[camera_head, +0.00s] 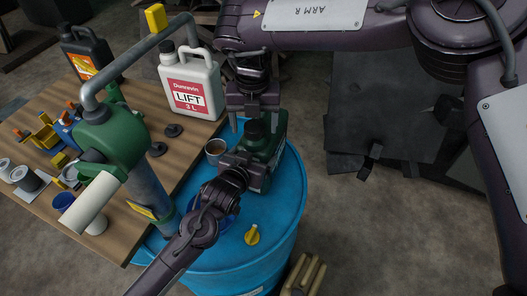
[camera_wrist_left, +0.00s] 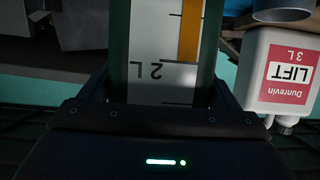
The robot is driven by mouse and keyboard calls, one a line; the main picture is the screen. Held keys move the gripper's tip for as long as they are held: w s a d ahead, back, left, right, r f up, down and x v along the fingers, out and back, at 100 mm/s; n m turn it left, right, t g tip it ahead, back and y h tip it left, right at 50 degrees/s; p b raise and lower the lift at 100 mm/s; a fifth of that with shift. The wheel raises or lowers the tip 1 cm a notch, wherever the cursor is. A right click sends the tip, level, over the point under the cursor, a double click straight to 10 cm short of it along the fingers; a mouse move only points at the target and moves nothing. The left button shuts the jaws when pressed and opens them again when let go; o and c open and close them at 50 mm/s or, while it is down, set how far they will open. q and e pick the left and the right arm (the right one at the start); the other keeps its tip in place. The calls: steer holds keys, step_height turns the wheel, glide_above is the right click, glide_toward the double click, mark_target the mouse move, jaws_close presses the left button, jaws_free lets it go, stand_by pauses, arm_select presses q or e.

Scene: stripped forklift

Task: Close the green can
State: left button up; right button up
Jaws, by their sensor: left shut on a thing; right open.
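The green can (camera_head: 272,150) stands on the blue drum (camera_head: 283,205). A dark round cap (camera_head: 257,131) shows at its top, directly below my right gripper; I cannot tell how firmly it sits. My right gripper (camera_head: 254,117) points down over the can, its fingers open on either side of the cap. My left gripper (camera_head: 240,172) is shut on the can's near side. In the left wrist view the can (camera_wrist_left: 165,55) fills the space between the fingers, its scaled label upside down with "2 L" on it.
A small cup (camera_head: 215,148) stands left of the can on the drum. A yellow knob-like piece (camera_head: 252,235) lies near the drum's front. A green hand pump (camera_head: 115,138) rises at left. A white LIFT jug (camera_head: 192,85) stands on the wooden table (camera_head: 150,105).

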arm_select(q)
steer(key=shift+f, duration=0.1)
arm_select(e)
step_height(320, 180, up, 12)
stand_by(0.4)
arm_select(q)
steer(key=o, duration=1.8)
steer(key=shift+c, duration=0.2)
steer(key=b+v, duration=0.2)
steer(key=v, duration=0.6)
arm_select(e)
step_height(320, 180, down, 2)
steer(key=shift+f, duration=0.15)
arm_select(q)
steer(key=shift+w, duration=0.1)
steer(key=shift+f, duration=0.1)
